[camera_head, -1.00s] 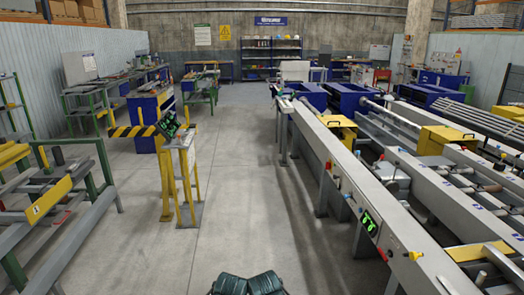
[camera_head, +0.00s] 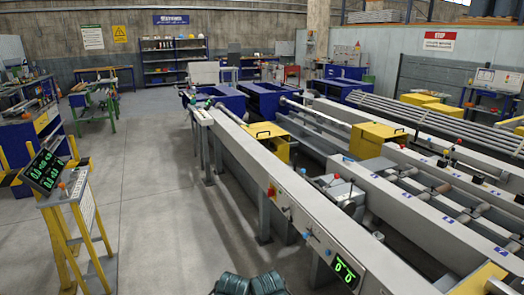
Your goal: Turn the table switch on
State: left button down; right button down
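The runout table (camera_head: 240,141) is a long grey frame running from the lower right to the back. A black display (camera_head: 344,271) with green digits sits on the same face near the bottom edge. Neither of my grippers can be made out; only dark parts of my own body show at the bottom centre.
A yellow stand (camera_head: 75,230) with a tilted green-digit display (camera_head: 43,171) is at the left. Clear grey floor (camera_head: 155,190) lies between it and the table. Yellow boxes (camera_head: 377,139) sit on the table's frame. A blue shelf (camera_head: 174,62) stands at the back.

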aim_at(271, 192)
jog(key=i+j+z, duration=0.25)
jog(key=i+j, duration=0.15)
jog(key=i, duration=0.4)
jog(key=i+j+z, duration=0.1)
jog(key=i, duration=0.45)
jog(key=i+j, duration=0.2)
jog(key=i, duration=0.35)
jog(key=i+j+z, duration=0.1)
jog(key=i, duration=0.45)
jog(key=j, duration=0.05)
